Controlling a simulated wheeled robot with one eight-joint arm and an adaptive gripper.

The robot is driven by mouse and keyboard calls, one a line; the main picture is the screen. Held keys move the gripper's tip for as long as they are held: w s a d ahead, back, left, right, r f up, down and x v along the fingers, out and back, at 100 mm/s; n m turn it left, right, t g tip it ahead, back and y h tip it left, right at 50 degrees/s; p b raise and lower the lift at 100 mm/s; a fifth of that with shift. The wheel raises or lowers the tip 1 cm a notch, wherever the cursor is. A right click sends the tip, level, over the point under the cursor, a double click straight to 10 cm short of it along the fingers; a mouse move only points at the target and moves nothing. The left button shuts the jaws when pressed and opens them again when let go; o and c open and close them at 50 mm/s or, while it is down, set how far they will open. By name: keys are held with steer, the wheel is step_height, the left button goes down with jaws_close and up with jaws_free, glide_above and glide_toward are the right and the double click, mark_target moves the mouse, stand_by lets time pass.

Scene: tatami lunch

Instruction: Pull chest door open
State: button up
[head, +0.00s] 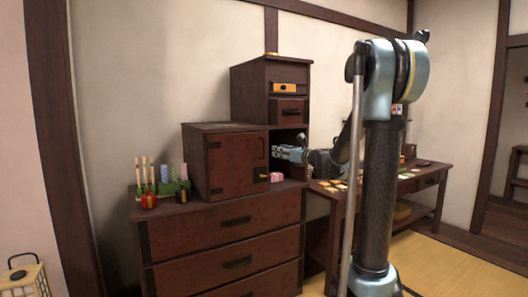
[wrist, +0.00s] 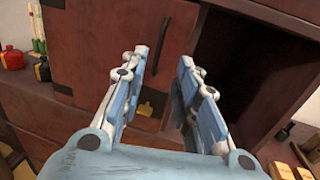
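The chest (head: 210,128) stands on a wide drawer unit, and its red-brown door (head: 232,165) looks shut, flush with the front. A dark upright handle (head: 262,148) is near the door's right edge. The door (wrist: 100,40) and handle (wrist: 165,30) also show in the wrist view. My gripper (head: 285,152) is at the door's right side, in front of the open compartment. In the wrist view my gripper (wrist: 163,62) is open and empty, with the handle beyond and roughly between its fingertips. I cannot tell whether a finger touches the door.
An open dark compartment (wrist: 245,60) lies right of the door. A pink item (head: 277,177) and a brass piece (head: 262,177) are below my gripper. Bottles and sticks (head: 160,185) stand left of the chest. A table (head: 405,188) with small items is at the right.

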steer(key=x, duration=1.1)
steer(key=shift+w+a, duration=0.2)
steer(key=shift+a, duration=0.1)
jaws_close()
steer(key=shift+d, duration=0.1)
